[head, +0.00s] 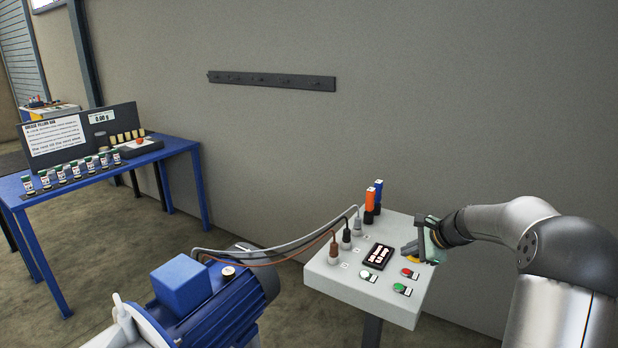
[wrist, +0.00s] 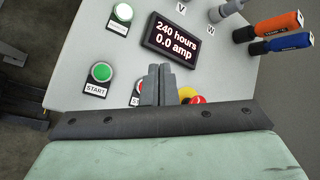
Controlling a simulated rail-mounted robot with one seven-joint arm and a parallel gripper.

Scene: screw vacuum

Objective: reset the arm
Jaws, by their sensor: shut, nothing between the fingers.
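My gripper (head: 408,248) is over the right side of the grey control panel (head: 345,287), in front of my silver arm. In the wrist view my gripper (wrist: 158,68) shows its two grey fingers together and empty, pointing at the panel just below the black display. The display (wrist: 171,38) reads "240 hours" and "0.0 amp". The green START button (wrist: 101,72) is left of the fingers. A red knob on a yellow base (wrist: 196,99) is right of them, partly hidden by the gripper body. I cannot tell whether the fingertips touch the panel.
A blue motor (head: 215,305) stands left of the panel, joined to it by cables (head: 300,247). Orange and blue handled tools (head: 371,200) stand at the panel's back edge. A blue table (head: 175,146) with small jars is at the left. The grey wall behind has a dark rail (head: 272,81).

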